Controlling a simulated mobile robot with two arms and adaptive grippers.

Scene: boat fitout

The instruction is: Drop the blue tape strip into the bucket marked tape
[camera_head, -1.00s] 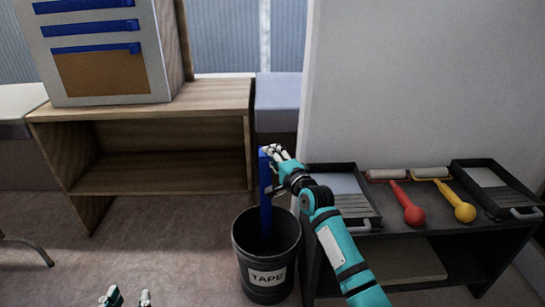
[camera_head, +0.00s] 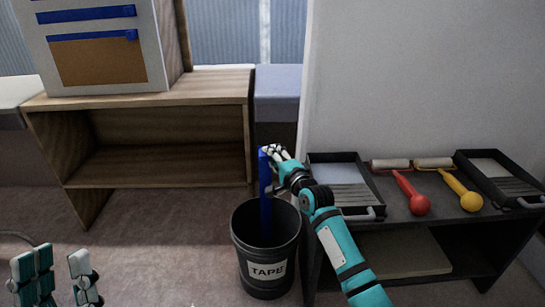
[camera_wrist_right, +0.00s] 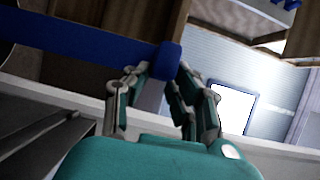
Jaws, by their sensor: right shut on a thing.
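My right gripper (camera_head: 276,156) is shut on the top end of a blue tape strip (camera_head: 265,200). The strip hangs upright, and its lower part is inside the black bucket (camera_head: 267,268) marked TAPE. In the right wrist view, the strip (camera_wrist_right: 80,42) runs left from the gripper (camera_wrist_right: 165,82), with its end between the fingers. Whether the strip's lower end touches the bucket bottom is hidden. My left gripper (camera_head: 58,277) is at the lower left of the head view, with its fingers apart and nothing between them.
A wooden bench (camera_head: 160,110) carries a panel with more blue strips (camera_head: 92,36). A dark shelf (camera_head: 430,230) to the right holds paint trays (camera_head: 345,185), a red roller (camera_head: 412,195) and a yellow roller (camera_head: 460,190). Carpet left of the bucket is clear.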

